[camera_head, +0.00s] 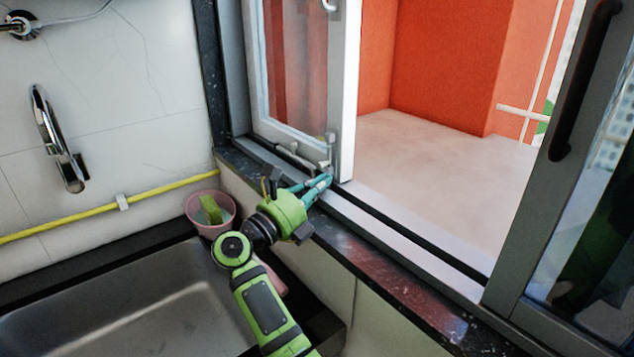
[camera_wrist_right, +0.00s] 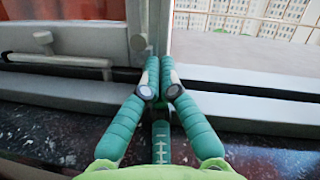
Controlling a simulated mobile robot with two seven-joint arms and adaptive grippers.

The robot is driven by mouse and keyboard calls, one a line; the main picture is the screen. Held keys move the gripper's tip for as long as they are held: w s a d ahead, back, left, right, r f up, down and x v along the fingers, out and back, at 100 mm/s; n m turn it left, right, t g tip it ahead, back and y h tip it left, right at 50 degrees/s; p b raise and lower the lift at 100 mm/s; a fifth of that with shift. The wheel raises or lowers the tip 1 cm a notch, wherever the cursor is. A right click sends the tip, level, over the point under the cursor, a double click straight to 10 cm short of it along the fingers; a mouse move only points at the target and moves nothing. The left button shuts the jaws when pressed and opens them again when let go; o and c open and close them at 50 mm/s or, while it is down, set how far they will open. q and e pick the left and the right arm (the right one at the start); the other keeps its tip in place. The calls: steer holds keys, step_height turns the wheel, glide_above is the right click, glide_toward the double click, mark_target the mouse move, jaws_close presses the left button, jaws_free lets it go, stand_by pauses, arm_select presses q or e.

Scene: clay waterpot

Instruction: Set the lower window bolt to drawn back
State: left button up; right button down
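The lower window bolt appears to be the small upright grey fitting (camera_head: 332,147) low on the white sash's edge; in the right wrist view it shows as the upright fitting (camera_wrist_right: 138,20) above the fingertips. My right gripper (camera_head: 324,180) is at the foot of this fitting, its teal fingers angled in from the lower left. In the right wrist view, the fingers (camera_wrist_right: 157,80) run close together with a narrow gap. They overlap the bolt's lower end, and I cannot tell whether they grip it. My left gripper is out of view.
A window stay with a knob (camera_wrist_right: 43,42) lies left of the fingers. A pink pot with a sponge (camera_head: 226,222) stands behind my right arm, beside the metal sink (camera_head: 120,310). A dark sill (camera_head: 390,270) runs below. The window opening right of the sash is clear.

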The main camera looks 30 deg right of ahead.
steer(key=shift+d+r, duration=0.1)
steer(key=shift+r+p, duration=0.35)
steer(key=shift+r, duration=1.15)
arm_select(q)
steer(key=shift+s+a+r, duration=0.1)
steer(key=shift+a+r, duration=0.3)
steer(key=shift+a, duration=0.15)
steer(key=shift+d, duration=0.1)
arm_select(e)
steer(key=shift+f, duration=0.1)
